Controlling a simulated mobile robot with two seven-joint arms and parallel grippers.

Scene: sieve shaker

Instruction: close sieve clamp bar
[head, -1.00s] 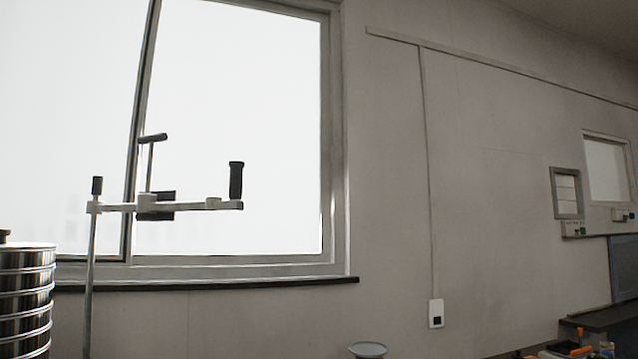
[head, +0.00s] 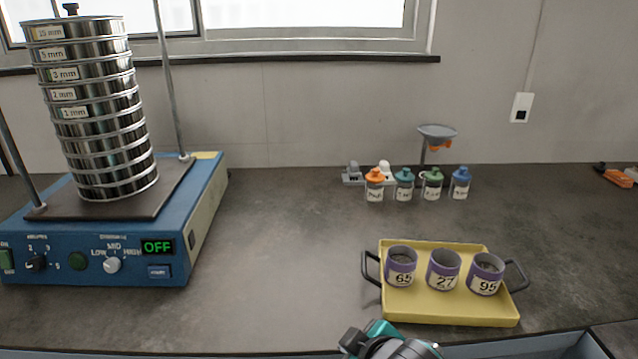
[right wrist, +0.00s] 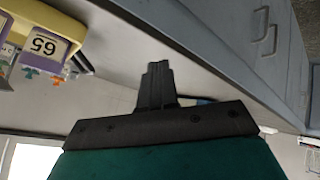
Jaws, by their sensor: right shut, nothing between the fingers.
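The sieve stack (head: 108,125) stands on the blue sieve shaker (head: 95,250) at the left of the head view. It is a tall column of metal sieves with a small dark knob on top. Two upright rods (head: 170,85) rise on either side of the stack. The clamp bar is above the frame and out of view. The shaker display reads OFF. My right gripper (right wrist: 157,72) is shut and empty in the right wrist view. Teal and dark parts of my right arm show at the bottom of the head view, far from the shaker. My left gripper is not in view.
A yellow tray (head: 450,311) holds three purple-banded cups (head: 443,270) numbered 65, 27 and 95. Several small bottles (head: 404,187) and a funnel on a stand (head: 437,133) are behind it. The dark bench between shaker and tray is clear.

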